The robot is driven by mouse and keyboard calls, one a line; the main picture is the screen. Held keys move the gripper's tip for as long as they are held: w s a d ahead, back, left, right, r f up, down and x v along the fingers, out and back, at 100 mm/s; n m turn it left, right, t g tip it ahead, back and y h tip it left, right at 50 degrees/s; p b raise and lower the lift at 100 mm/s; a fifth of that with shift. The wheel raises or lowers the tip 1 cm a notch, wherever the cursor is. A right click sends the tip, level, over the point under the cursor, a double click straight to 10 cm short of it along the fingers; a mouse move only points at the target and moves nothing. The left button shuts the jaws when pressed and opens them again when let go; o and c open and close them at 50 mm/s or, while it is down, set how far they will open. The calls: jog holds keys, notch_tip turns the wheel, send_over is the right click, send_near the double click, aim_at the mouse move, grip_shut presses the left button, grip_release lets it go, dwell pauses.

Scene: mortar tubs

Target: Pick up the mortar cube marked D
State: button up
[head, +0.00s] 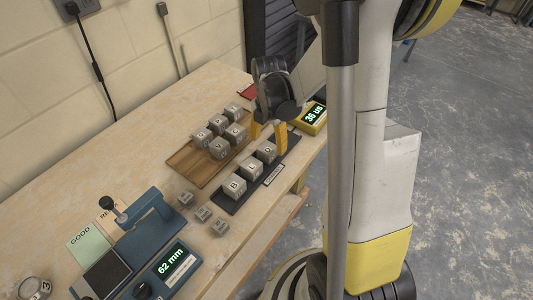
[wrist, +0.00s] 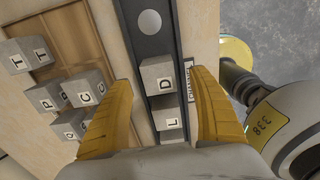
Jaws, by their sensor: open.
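The mortar cube marked D (wrist: 159,80) is a grey block with a white letter label. It sits on a long black tray (wrist: 134,38), at the far end of a row with the cubes marked L (wrist: 169,122) and B (head: 235,187). In the head view the D cube (head: 266,152) is just below my gripper (head: 268,138). My gripper also shows in the wrist view (wrist: 161,80). Its yellow fingers are open, one on each side of the D cube, with a gap on both sides. Nothing is held. I cannot tell the exact finger height.
A wooden board (head: 182,160) with several lettered cubes lies left of the black tray. Small loose cubes (head: 203,214) lie near its front end. A yellow meter (head: 313,118) stands behind at the right. A blue gauge (head: 148,225) with a lit display (head: 176,263) stands front left.

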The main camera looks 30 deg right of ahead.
aim_at(267, 147)
notch_tip(267, 147, down, 5)
jog(key=shift+a+r+b, duration=0.1)
jog(key=shift+a+b, duration=0.05)
jog(key=shift+b, duration=0.9)
jog(key=c, duration=1.5)
jog(key=shift+r, duration=0.15)
